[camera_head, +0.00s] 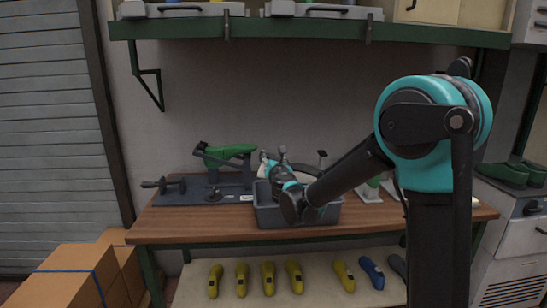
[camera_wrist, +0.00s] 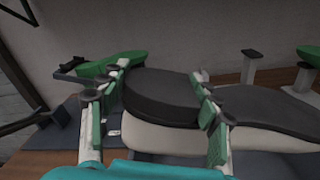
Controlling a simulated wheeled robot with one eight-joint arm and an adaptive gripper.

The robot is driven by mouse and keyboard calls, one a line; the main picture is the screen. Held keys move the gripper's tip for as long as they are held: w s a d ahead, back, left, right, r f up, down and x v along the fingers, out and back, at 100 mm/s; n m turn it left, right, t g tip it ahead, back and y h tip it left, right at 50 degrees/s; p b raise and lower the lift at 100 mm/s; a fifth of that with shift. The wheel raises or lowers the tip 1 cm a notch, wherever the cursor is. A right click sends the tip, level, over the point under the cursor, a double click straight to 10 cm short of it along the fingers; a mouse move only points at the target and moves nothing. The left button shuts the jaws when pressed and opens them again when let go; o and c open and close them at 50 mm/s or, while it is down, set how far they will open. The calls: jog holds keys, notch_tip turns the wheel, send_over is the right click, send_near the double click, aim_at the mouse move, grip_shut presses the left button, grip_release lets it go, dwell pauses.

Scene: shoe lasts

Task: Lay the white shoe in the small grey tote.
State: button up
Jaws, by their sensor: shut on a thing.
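My gripper (camera_wrist: 160,84) is shut on the white shoe (camera_wrist: 165,137), with one green-padded finger on each side. The shoe lies across the wrist view with its dark sole facing up and its white upper below. In the head view my gripper (camera_head: 274,164) is over the small grey tote (camera_head: 265,216) on the workbench, and my wrist hides part of the tote. The shoe is mostly hidden there by my arm. I cannot tell whether the shoe touches the tote.
A grey bench fixture with a green last (camera_head: 230,151) stands left of the tote on the wooden workbench (camera_head: 170,226). Stands are behind and right of the tote. Several yellow lasts (camera_head: 242,281) and a blue one (camera_head: 372,272) lie on the lower shelf. A shelf (camera_head: 300,30) hangs above.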

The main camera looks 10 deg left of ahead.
jog(key=shift+f, duration=1.95)
jog(key=o, duration=1.7)
jog(key=shift+s, duration=0.1)
jog(key=v, duration=1.1)
jog(key=shift+s+d, duration=0.2)
jog(key=shift+s, duration=0.15)
